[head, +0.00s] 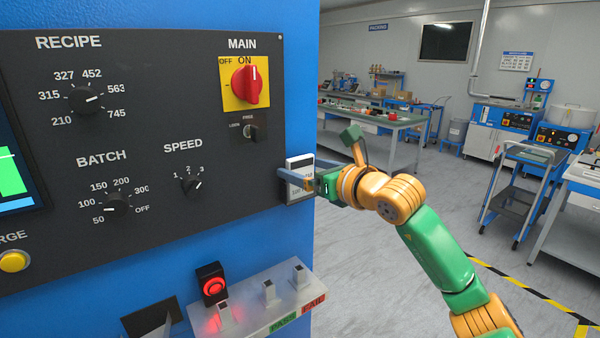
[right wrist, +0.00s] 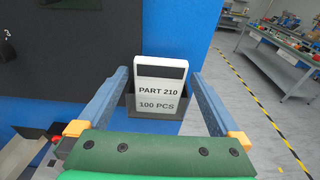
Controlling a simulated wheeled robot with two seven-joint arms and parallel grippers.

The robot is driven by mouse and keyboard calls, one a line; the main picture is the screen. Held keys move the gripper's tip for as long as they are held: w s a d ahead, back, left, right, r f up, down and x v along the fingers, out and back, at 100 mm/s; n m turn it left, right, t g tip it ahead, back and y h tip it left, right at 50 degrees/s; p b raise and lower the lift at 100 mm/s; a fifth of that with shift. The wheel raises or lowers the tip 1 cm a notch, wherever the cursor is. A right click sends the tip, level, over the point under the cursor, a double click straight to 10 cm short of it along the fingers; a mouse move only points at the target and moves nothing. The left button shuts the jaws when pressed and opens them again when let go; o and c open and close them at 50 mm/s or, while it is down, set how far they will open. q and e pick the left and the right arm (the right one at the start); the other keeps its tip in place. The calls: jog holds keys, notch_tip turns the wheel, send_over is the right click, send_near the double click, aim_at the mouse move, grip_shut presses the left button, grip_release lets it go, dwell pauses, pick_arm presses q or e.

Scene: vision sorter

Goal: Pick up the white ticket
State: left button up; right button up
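The white ticket (right wrist: 160,92) reads "PART 210" and "100 PCS" under a black band. It stands upright in a dark holder (right wrist: 132,107) on the blue cabinet side. In the head view the ticket (head: 300,163) shows at the right edge of the black panel, partly hidden by my fingers. My right gripper (right wrist: 159,74) is open, with one blue-grey finger on each side of the ticket and a gap to it on both sides. In the head view the right gripper (head: 289,183) reaches in from the right. My left gripper is not in view.
The black control panel (head: 140,235) with knobs and a red main switch (head: 246,85) is left of the ticket. Below is a grey ledge (head: 255,315) with PASS and FAIL labels and a lit red button (head: 213,287). Open floor and workbenches lie to the right.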

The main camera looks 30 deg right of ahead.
jog(key=c, duration=1.1)
